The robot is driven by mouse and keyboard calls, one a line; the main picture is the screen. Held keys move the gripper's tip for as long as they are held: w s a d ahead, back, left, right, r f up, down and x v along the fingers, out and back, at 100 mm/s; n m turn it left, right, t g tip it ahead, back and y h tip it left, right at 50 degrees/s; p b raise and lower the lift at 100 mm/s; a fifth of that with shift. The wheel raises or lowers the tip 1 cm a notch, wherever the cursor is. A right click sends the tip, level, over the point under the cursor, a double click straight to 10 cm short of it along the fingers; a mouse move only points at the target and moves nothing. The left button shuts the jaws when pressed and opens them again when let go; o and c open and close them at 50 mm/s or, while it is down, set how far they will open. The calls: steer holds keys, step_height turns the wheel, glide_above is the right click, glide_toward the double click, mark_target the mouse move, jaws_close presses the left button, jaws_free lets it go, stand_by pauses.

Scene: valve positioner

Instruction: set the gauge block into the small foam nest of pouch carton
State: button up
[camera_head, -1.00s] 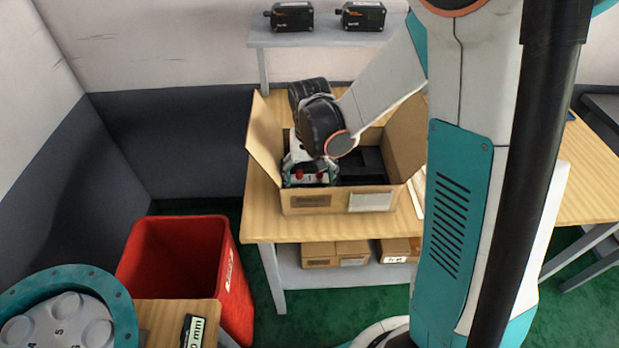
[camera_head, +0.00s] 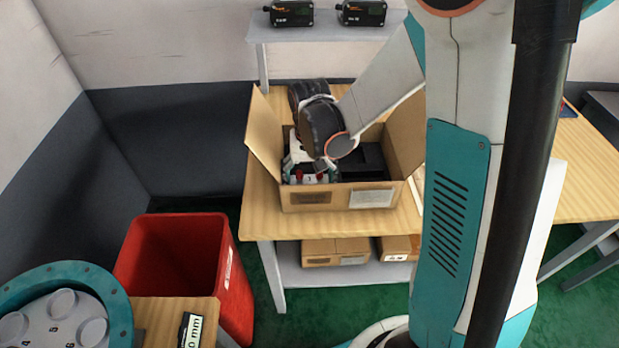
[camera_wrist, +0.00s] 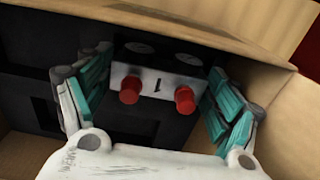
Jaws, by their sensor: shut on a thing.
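My gripper (camera_head: 311,168) reaches down into the left part of the open pouch carton (camera_head: 330,197). It is shut on the gauge block (camera_head: 309,179), a small block with a pale face marked 1, two red knobs and dark round gauges on top. In the wrist view the gauge block (camera_wrist: 156,87) sits between the teal fingers (camera_wrist: 160,66), close to the carton's wall. Black foam (camera_head: 362,158) lines the carton, and a dark recess shows in the foam (camera_wrist: 45,112) at left in the wrist view. Whether the block touches the foam is hidden.
The carton's side flaps (camera_head: 263,133) stand open around my wrist. The carton is on a wooden table (camera_head: 262,222) with smaller cartons (camera_head: 335,250) on the shelf below. A red bin (camera_head: 175,250) stands at left. Two black devices (camera_head: 291,14) sit on the back shelf.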

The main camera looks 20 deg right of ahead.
steer(key=shift+f, duration=0.3)
steer(key=o, duration=1.2)
step_height(320, 180, up, 12)
steer(key=s+r+n+t, duration=0.1)
steer(key=s+r+t, duration=0.2)
steer(key=s, duration=0.4)
steer(key=s+r+n+t, duration=0.2)
steer(key=s+r+t, duration=0.1)
steer(key=s, duration=0.5)
steer(key=shift+r+n+t, duration=0.3)
steer(key=shift+t, duration=0.3)
